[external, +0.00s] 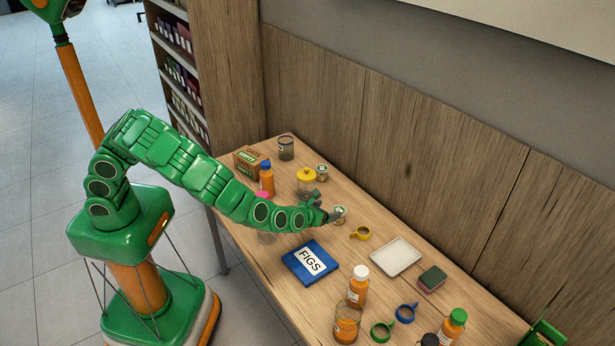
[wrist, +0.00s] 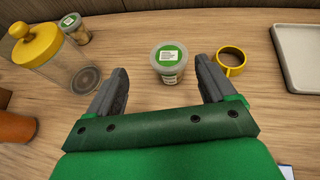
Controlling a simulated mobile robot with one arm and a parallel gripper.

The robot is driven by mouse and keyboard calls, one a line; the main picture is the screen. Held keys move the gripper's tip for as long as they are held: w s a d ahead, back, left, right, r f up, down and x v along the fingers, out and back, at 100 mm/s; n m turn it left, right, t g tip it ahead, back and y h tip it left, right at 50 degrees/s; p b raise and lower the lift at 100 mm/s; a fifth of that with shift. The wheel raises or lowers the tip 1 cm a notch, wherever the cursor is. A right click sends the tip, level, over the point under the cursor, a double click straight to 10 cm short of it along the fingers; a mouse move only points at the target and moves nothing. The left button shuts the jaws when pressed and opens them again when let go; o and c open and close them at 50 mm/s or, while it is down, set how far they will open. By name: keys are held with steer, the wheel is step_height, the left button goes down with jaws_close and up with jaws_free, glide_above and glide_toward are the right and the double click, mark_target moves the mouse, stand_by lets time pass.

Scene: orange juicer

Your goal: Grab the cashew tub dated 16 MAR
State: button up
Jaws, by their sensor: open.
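A small clear tub with a green and white label on its lid (wrist: 168,62) stands on the table just beyond my gripper (wrist: 160,88) in the wrist view. My gripper is open, with one finger to each side of the space in front of the tub. The same tub shows at the fingertips in the external view (external: 340,213). A second, similar tub (wrist: 75,29) stands at the back left, beside the yellow-lidded jar; it also shows in the external view (external: 322,172). The print on both labels is too small to read, so I cannot tell which date each bears.
A yellow ring-shaped cup (wrist: 231,60) is close to the right of the near tub. A yellow-lidded jar (wrist: 52,55) stands to the left. A white tray (external: 396,256), a blue FIGS box (external: 310,262) and several bottles share the table.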

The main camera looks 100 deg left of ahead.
steer(key=shift+w+f, duration=0.25)
steer(key=shift+f, duration=0.2)
steer(key=shift+x, duration=0.95)
steer(key=shift+w+a+f, duration=0.9)
steer(key=shift+w+f, duration=0.05)
steer(key=shift+w, duration=0.1)
steer(key=shift+x, duration=1.1)
steer(key=shift+c, duration=0.5)
steer(key=c, duration=0.9)
